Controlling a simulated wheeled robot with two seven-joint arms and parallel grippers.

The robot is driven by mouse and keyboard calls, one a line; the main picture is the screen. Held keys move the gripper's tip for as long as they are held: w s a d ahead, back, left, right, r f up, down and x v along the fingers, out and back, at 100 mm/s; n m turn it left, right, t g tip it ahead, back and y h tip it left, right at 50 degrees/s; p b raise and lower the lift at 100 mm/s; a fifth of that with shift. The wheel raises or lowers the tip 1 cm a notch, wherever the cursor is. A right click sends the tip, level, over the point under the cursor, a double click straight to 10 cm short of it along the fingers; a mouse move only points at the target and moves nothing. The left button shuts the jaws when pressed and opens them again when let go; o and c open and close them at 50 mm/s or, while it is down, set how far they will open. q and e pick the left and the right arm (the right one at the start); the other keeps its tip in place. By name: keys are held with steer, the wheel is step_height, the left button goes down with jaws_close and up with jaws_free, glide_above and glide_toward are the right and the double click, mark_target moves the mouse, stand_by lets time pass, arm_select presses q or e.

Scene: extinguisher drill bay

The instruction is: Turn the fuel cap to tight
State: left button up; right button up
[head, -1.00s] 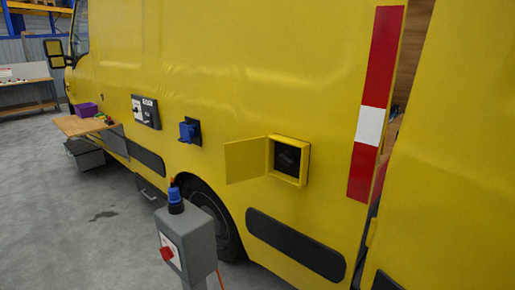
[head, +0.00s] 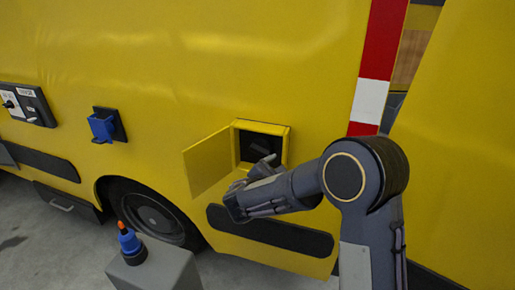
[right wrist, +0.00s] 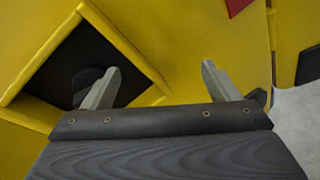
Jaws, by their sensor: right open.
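The fuel cap (right wrist: 86,80) is a dark rounded knob inside a black recess with a yellow frame (head: 284,131) on the yellow van's side. In the right wrist view, my left-hand finger partly covers it. In the head view the recess interior is dark and the cap is hard to make out. Its yellow flap (head: 207,166) stands open to the left. My right gripper (right wrist: 160,75) is open and empty. In the head view it is just in front of the recess's lower edge. The cap lies off to the left of the jaw gap. My left gripper is not in view.
A blue socket (head: 103,127) and a switch panel (head: 27,104) are on the van to the left. A grey post box (head: 155,268) with a blue and orange plug (head: 130,242) stands in front, lower left. A black strip (head: 270,231) runs below the recess.

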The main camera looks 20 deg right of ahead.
mark_target(258, 153)
steer(key=w+a+n+t+y, duration=0.1)
steer(key=w+a+n+t, duration=0.35)
steer(key=a, duration=0.35)
steer(key=shift+n, duration=0.25)
steer(key=p+x, duration=0.1)
steer(key=x, duration=0.2)
steer(key=p+x, duration=0.2)
steer(key=x, duration=0.2)
steer(key=shift+w+a+f, duration=0.15)
steer(key=shift+w+a, duration=0.05)
steer(key=shift+a, duration=0.05)
steer(key=shift+w+d+f, duration=0.1)
steer(key=shift+w+d, duration=0.15)
steer(key=shift+w, duration=0.2)
